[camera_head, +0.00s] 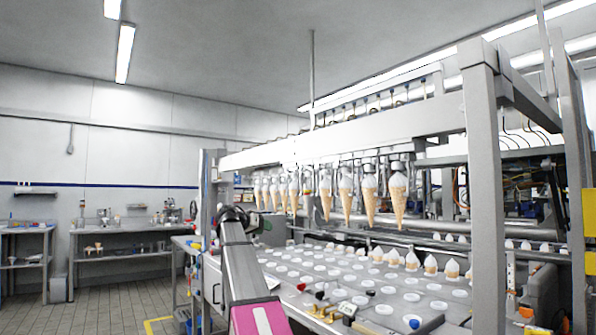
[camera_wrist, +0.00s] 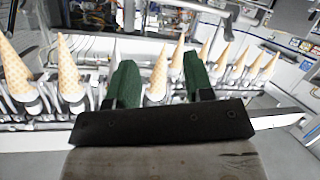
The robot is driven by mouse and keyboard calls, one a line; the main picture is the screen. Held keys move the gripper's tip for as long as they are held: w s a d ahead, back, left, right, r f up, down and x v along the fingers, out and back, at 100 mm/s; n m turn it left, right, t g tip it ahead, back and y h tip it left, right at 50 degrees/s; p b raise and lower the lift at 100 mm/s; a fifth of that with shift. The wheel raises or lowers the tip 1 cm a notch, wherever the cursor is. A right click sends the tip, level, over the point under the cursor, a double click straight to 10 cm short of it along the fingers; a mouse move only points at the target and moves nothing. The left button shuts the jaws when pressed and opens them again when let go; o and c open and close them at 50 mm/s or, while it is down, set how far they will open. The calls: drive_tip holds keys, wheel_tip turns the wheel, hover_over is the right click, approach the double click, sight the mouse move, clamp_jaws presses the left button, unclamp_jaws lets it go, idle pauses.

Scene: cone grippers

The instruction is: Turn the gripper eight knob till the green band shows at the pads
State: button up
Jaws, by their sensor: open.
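A row of cone grippers hangs from the machine's white beam (camera_head: 370,137), each with a waffle cone (camera_head: 398,200) below it, tips down. In the wrist view the cones (camera_wrist: 70,75) appear tips up. I cannot tell which one is gripper eight, and no knob or green band on a cone gripper is clear. My gripper (camera_wrist: 160,65) is open, with its two green fingers apart. One cone (camera_wrist: 158,78) shows between the fingers, seemingly beyond them; I see no contact. In the head view my arm reaches up toward the row's far left end.
A thick grey post (camera_head: 482,180) stands at right. Benches (camera_head: 120,245) line the left wall, with open floor (camera_head: 110,305) before them.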

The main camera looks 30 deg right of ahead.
sight(301, 167)
drive_tip(key=s+d+r+m+g+h, duration=0.1)
drive_tip(key=s+d+r+m+h, duration=0.15)
drive_tip(key=r, duration=0.95)
drive_tip(key=s+d+r+m+g+h, duration=0.1)
drive_tip(key=r+m+h, duration=0.15)
drive_tip(key=r, duration=1.05)
drive_tip(key=shift+y, duration=0.4)
drive_tip(key=d, duration=1.1)
drive_tip(key=shift+w+f, duration=0.1)
drive_tip(key=shift+w, duration=0.3)
clamp_jaws()
